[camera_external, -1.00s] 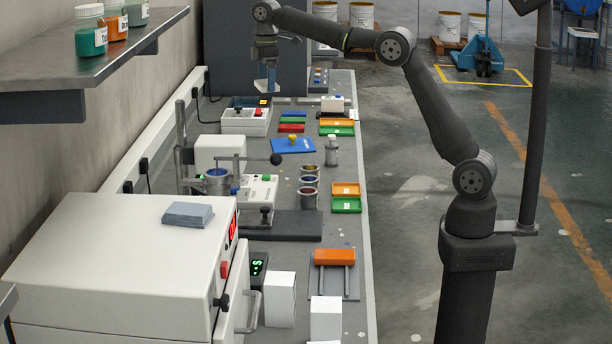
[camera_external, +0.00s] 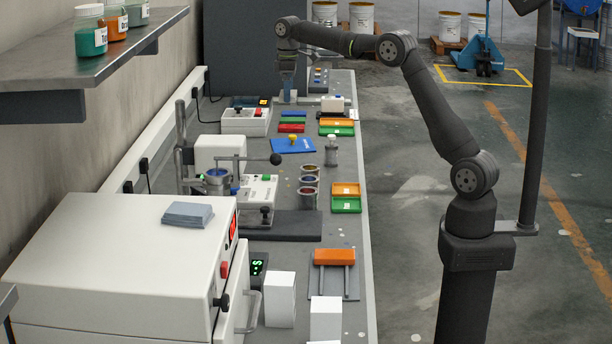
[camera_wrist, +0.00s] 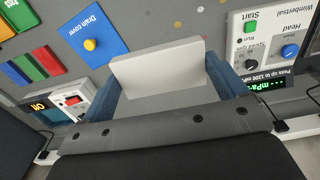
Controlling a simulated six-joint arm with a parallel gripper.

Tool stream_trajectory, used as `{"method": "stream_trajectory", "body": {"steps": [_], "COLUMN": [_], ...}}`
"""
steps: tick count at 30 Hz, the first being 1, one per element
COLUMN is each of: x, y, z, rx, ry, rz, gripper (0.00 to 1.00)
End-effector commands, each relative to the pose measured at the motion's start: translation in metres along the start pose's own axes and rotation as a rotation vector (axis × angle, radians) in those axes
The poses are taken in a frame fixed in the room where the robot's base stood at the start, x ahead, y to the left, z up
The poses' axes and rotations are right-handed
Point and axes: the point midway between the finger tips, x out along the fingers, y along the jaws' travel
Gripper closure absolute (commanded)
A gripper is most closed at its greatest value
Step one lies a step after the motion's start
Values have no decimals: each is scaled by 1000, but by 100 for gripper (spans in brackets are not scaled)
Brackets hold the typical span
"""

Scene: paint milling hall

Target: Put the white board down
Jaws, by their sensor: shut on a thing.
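The white board (camera_wrist: 158,68) is a pale flat slab. In the wrist view it spans the space between the two blue fingers of my gripper (camera_wrist: 163,80), which is shut on it. Its broad pale face and top edge show there. In the outside view my gripper (camera_external: 288,94) points down low over the far part of the bench (camera_external: 352,235). The board is too small there to make out clearly, and I cannot tell whether it touches the bench.
The blue drain cover (camera_external: 293,145) with its yellow knob lies nearer on the bench. A white instrument with a red switch (camera_external: 246,121) stands left of my gripper. Orange and green trays (camera_external: 337,123) lie to the right. The wrist view shows a control panel (camera_wrist: 268,45) beside the right finger.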

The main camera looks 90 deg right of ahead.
Motion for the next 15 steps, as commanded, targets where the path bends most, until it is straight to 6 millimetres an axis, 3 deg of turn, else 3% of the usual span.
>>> {"method": "stream_trajectory", "body": {"steps": [7,10,15], "x": [92,116,138], "y": [-1,-1,-1], "z": [1,1,0], "rx": [0,0,0], "ry": [-6,-4,-2], "rz": [-4,-3,-1], "gripper": [33,33,33]}}
